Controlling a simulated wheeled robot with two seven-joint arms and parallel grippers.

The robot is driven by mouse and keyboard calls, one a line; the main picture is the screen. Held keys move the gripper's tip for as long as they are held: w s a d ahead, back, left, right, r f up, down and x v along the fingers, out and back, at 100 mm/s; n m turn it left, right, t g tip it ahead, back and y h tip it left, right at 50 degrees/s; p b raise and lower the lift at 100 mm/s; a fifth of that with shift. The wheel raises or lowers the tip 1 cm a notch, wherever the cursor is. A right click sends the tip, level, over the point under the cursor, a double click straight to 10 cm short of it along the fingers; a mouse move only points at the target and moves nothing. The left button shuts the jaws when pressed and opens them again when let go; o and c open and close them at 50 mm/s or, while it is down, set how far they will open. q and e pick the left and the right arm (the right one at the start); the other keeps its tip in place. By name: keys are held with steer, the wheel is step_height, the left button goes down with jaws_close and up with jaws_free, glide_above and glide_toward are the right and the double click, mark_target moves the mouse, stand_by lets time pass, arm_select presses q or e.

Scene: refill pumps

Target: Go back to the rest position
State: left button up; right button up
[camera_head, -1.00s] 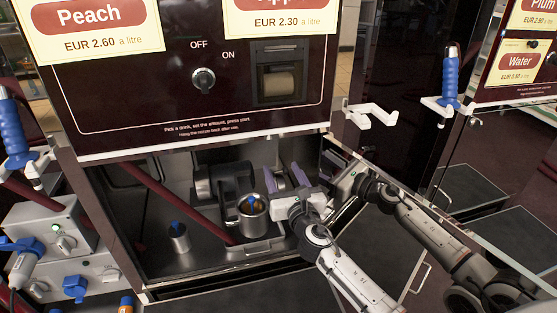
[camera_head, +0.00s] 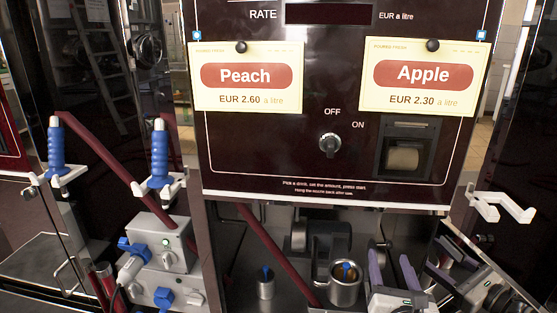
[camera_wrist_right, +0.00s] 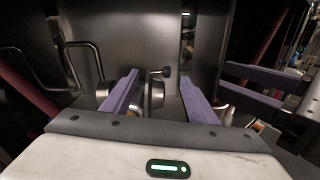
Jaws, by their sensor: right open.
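My right gripper (camera_head: 390,260) is open and empty, low in the head view. Its two purple fingers stand apart just right of a steel mug (camera_head: 344,292). In the right wrist view the fingers (camera_wrist_right: 160,88) are spread, with a small dark knob and a round metal part seen between them. The mug stands in the bay and has a brown or amber content and a blue piece inside. I cannot tell the exact gap between mug and gripper. My left gripper is not in view.
A small steel cup (camera_head: 265,288) with a blue piece stands left of the mug. A shiny panel at the right seems to mirror my gripper. A white hook (camera_head: 500,207) juts out at right. Blue-handled nozzles (camera_head: 160,155) and a grey socket box (camera_head: 160,245) stand left.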

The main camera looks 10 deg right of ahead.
steer(key=s+a+f+m+g+y, duration=0.25)
steer(key=s+a+f+m, duration=0.2)
steer(key=s+m, duration=0.35)
steer(key=s+a+f+m+g+y, duration=0.1)
steer(key=s+a+f+m+g, duration=0.25)
steer(key=s+f+m, duration=0.4)
steer(key=s+a+f+m+g+y, duration=0.1)
steer(key=s+a+m+g+y, duration=0.3)
steer(key=s+a+m, duration=0.85)
arm_select(q)
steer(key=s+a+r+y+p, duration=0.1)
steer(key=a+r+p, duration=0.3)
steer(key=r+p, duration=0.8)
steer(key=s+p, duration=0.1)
steer(key=p, duration=0.8)
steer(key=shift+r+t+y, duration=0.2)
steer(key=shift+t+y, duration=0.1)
arm_select(e)
steer(key=s+d+r+m+t, duration=0.1)
steer(key=d+r, duration=0.2)
steer(key=r, duration=0.9)
steer(key=shift+d+r, duration=0.15)
steer(key=shift+d, duration=0.05)
